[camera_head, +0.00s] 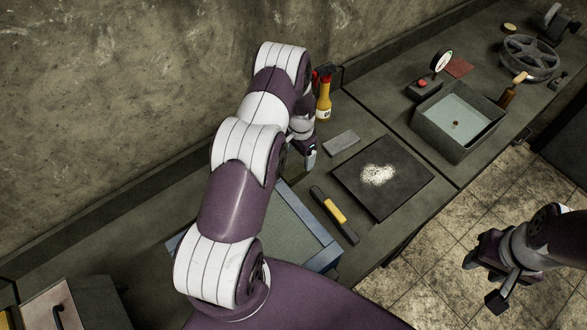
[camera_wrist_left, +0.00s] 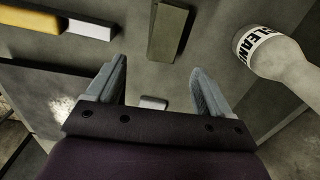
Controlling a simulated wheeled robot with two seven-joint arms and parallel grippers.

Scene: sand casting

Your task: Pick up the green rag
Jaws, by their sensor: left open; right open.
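I cannot clearly make out a green rag in either view. An olive-green oblong piece (camera_wrist_left: 170,30) lies on the bench at the top of the left wrist view, beyond my left fingertips; I cannot tell whether it is cloth. My left gripper (camera_head: 309,154) is open and empty over the bench, near a flat grey block (camera_head: 341,141). Its two spread fingers also show in the left wrist view (camera_wrist_left: 158,75). My left arm covers part of the bench behind it. My right gripper (camera_head: 484,282) is open and empty over the tiled floor at the lower right.
A yellow bottle (camera_head: 323,99) stands by the wall; a lettered bottle (camera_wrist_left: 270,48) is close at right in the wrist view. A black plate (camera_head: 400,198) bears white powder. A yellow-handled tool (camera_head: 335,213), blue-framed tray (camera_head: 318,243) and water basin (camera_head: 436,142) are nearby.

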